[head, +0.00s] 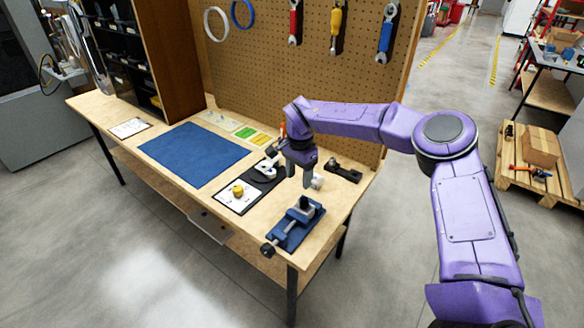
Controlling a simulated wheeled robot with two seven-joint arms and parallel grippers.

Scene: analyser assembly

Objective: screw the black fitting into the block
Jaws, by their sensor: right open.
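A blue vise (296,224) stands at the front right of the bench, with a small dark block (304,203) at its jaws. I cannot tell if a black fitting sits in or on this block. My right gripper (299,181) points down with its fingers apart, just behind the vise and above the bench. No held object shows between the fingers. A small white part (318,182) is beside the fingers on the right. A white and grey part (265,172) lies on a dark mat left of the gripper. My left gripper is not in view.
A yellow part (238,191) sits on a white card. A black holder (343,172) lies near the pegboard (290,70). A blue mat (193,155) is bare on the bench (170,184). A dark bin rack stands at the back left.

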